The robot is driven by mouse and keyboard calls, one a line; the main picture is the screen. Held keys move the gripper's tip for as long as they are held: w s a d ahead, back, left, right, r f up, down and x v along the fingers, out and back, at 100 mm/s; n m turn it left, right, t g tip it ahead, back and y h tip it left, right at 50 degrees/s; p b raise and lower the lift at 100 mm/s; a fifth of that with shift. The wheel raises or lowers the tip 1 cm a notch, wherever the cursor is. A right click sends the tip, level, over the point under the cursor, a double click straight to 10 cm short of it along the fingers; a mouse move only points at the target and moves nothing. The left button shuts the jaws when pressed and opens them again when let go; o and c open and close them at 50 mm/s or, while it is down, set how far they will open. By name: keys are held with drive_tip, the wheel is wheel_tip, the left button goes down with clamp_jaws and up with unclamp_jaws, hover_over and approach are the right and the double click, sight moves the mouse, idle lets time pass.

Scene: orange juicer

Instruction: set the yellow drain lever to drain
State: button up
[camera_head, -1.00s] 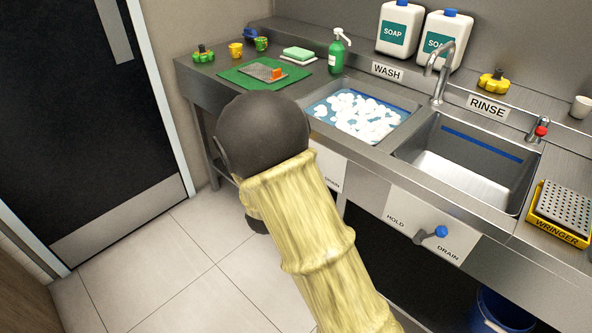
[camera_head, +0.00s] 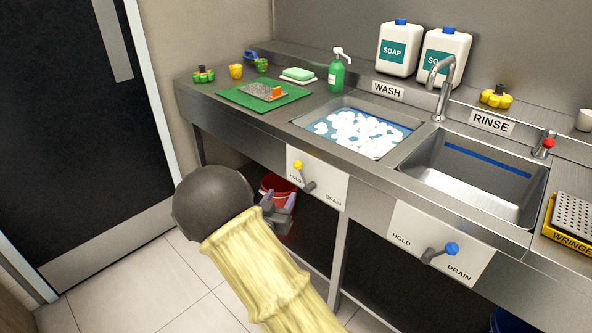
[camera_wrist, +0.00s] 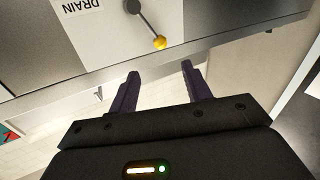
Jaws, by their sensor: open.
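The yellow drain lever (camera_head: 298,166) is a grey arm with a yellow knob on a white plate below the wash basin. Its knob points up and left, by the HOLD label, away from DRAIN. In the wrist view the yellow knob (camera_wrist: 159,42) shows beyond the fingertips, and the picture is turned upside down. My gripper (camera_head: 290,198) is open and empty. It is below and in front of the plate, apart from the lever. In the wrist view my gripper (camera_wrist: 160,68) has its two dark fingers spread, with nothing between them.
A similar lever with a blue knob (camera_head: 452,248) is on the rinse plate to the right. A red bucket (camera_head: 272,186) stands under the counter behind my gripper. The wash basin (camera_head: 355,130) holds foamy water. Open floor lies left of the counter.

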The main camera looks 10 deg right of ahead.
sight(296, 168)
drive_tip(key=x, duration=1.4)
drive_tip(key=shift+w+d+b, duration=0.15)
drive_tip(key=shift+w+b, duration=0.15)
drive_tip(key=shift+b, duration=0.05)
clamp_jaws()
